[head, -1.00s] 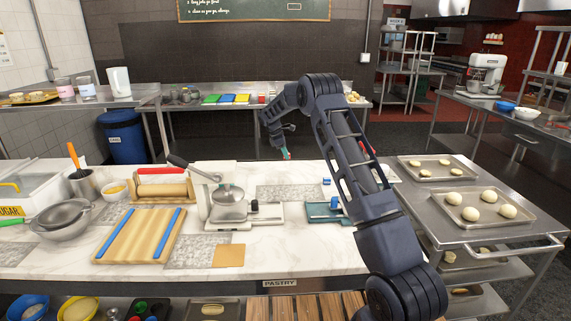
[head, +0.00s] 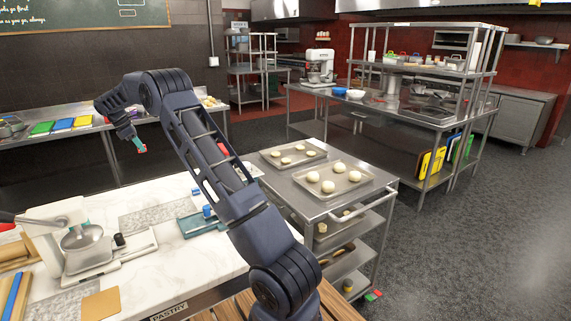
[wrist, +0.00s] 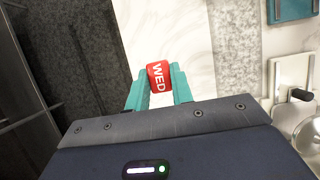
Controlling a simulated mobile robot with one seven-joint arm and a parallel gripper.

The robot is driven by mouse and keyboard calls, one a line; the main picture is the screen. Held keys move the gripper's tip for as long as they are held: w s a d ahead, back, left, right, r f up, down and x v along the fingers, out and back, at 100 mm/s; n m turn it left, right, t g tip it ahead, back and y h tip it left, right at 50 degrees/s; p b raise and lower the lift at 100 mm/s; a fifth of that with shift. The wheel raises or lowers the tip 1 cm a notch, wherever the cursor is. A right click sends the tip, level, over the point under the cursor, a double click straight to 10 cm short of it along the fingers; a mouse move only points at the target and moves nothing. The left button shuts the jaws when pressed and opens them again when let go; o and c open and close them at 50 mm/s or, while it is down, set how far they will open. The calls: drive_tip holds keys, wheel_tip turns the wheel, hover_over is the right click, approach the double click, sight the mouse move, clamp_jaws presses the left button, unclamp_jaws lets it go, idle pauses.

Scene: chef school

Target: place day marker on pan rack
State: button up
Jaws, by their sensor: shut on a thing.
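My gripper (head: 137,143) is shut on the red day marker (wrist: 158,76), which reads "WED" in white in the wrist view. The teal fingers (wrist: 180,84) hold it at their tips. In the head view the marker (head: 142,150) is a small red spot, held in the air beyond the marble counter's far edge. A steel rack (head: 385,184) with trays of dough on top and shelves below stands to the right of the counter. I take it as the pan rack. My gripper is well to its left, apart from it.
The marble counter (head: 165,255) carries a scale-like device (head: 82,240) and a teal tray (head: 200,226). Small red and green pieces (head: 373,295) lie by the rack's foot. The grey floor (head: 460,230) to the right is clear. A long steel table (head: 400,115) stands behind.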

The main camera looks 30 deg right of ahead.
drive_tip(key=s+d+r+m+g, duration=0.1)
drive_tip(key=s+d+m, duration=0.1)
drive_tip(key=d, duration=1.4)
drive_tip(key=r+m+g+y, duration=0.1)
drive_tip(key=r+m+g, duration=0.1)
drive_tip(key=m, duration=0.5)
hover_over(279, 176)
drive_tip(key=w+a, duration=0.1)
wheel_tip(279, 176, down, 20)
drive_tip(key=shift+a+r, duration=0.1)
drive_tip(key=o, duration=0.7)
drive_tip(key=shift+o, duration=1.4)
